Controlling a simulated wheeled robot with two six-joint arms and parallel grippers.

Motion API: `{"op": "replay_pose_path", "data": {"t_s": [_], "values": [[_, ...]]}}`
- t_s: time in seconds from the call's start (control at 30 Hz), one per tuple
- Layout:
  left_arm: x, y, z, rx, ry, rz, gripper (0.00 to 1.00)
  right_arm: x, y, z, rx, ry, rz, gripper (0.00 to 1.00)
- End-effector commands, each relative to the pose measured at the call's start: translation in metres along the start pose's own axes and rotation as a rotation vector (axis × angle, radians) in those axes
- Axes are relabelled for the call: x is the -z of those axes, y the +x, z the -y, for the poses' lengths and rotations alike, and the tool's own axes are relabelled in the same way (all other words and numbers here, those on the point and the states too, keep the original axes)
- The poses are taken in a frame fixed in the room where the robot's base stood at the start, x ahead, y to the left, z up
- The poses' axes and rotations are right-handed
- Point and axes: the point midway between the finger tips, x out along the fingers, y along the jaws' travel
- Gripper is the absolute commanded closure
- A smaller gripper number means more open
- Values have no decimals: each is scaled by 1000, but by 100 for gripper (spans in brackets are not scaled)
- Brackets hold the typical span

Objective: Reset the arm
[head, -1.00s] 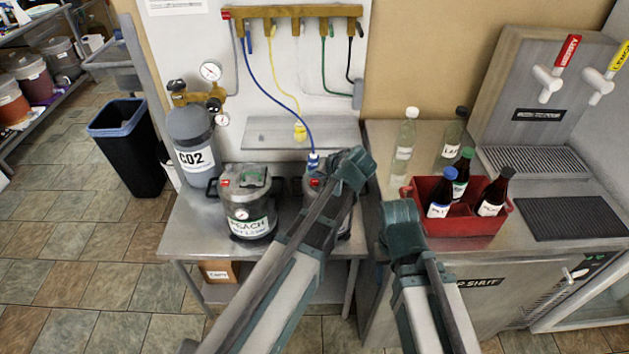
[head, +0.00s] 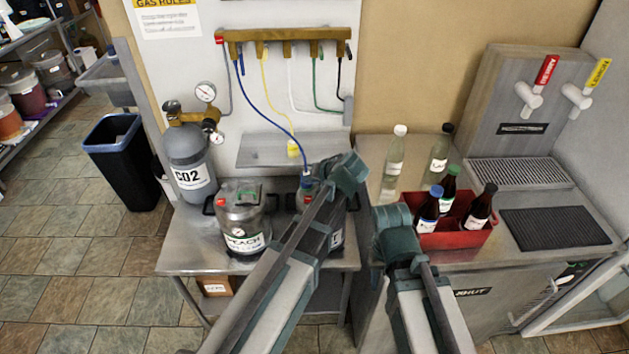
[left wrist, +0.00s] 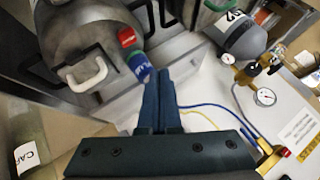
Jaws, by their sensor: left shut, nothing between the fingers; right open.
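My left gripper (head: 345,172) is over the right keg at the steel table. It is shut and empty. In the left wrist view its fingers (left wrist: 160,88) are together, their tips close to a blue hose connector (left wrist: 140,68). That connector sits beside a red fitting on the keg lid (left wrist: 90,60); whether the tips touch it I cannot tell. In the head view the connector (head: 306,178) ends the blue hose, and my left arm hides much of that keg. My right gripper (head: 396,235) is open, in front of the red bottle crate (head: 455,240), nothing visible in it.
A peach keg (head: 242,218) and a CO2 cylinder (head: 190,160) stand left on the table. A hose manifold (head: 285,38) hangs on the wall. Two clear bottles and a tap tower (head: 530,95) are on the right counter. A black bin (head: 125,160) stands on the floor.

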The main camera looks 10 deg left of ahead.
Motion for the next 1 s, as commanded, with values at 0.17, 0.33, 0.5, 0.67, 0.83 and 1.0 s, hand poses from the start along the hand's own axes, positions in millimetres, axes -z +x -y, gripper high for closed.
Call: {"op": "replay_pose_path", "data": {"t_s": [0.17, 0.33, 0.5, 0.67, 0.83, 1.0], "values": [[-2, -1, -1, -4, 3, 4, 100, 0, 0, 0, 0, 0, 0, 50], [-55, -22, -20, -104, 80, 114, 100, 0, 0, 0, 0, 0, 0, 50], [-140, -66, -51, -308, 242, 293, 100, 0, 0, 0, 0, 0, 0, 50], [-198, -105, -69, -477, 380, 405, 100, 0, 0, 0, 0, 0, 0, 50], [-224, -126, -77, -570, 455, 456, 100, 0, 0, 0, 0, 0, 0, 50], [-226, -128, -79, -582, 466, 463, 100, 0, 0, 0, 0, 0, 0, 50]]}}
